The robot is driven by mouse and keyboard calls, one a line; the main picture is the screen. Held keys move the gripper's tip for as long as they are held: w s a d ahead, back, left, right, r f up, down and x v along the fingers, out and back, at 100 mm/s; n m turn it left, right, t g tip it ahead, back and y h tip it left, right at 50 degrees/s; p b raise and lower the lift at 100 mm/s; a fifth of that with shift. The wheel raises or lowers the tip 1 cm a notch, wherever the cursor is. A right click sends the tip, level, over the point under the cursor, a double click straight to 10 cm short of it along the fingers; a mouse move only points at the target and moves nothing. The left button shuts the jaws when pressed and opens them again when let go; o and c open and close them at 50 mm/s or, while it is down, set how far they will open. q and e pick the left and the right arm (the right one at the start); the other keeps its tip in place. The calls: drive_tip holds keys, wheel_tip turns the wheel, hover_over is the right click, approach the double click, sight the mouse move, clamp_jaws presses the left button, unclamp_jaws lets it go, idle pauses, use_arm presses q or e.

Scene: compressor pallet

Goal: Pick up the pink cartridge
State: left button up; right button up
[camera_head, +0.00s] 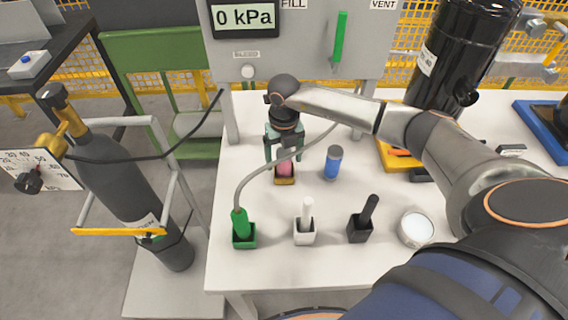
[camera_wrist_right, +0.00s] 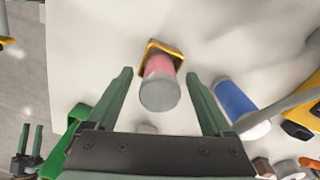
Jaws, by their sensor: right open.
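The pink cartridge (camera_head: 284,169) stands in a small yellow holder (camera_head: 285,181) on the white table. In the right wrist view the pink cartridge (camera_wrist_right: 160,83) shows its grey cap toward the camera, with the yellow holder (camera_wrist_right: 172,47) behind it. My right gripper (camera_head: 284,150) is over the cartridge, its fingers pointing down. In the right wrist view the right gripper (camera_wrist_right: 159,80) is open, with one green finger on each side of the cartridge and gaps between. I do not see my left gripper in the head view.
A blue cartridge (camera_head: 333,162) stands close on the right. Green (camera_head: 244,235), white (camera_head: 305,232) and black (camera_head: 360,229) holders with plugs stand nearer, beside a round white dish (camera_head: 416,229). A hose runs from the green plug past my gripper. The gauge panel (camera_head: 300,50) rises behind.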

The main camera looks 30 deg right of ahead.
drive_tip(key=shift+f, duration=0.25)
clamp_jaws()
idle(0.5)
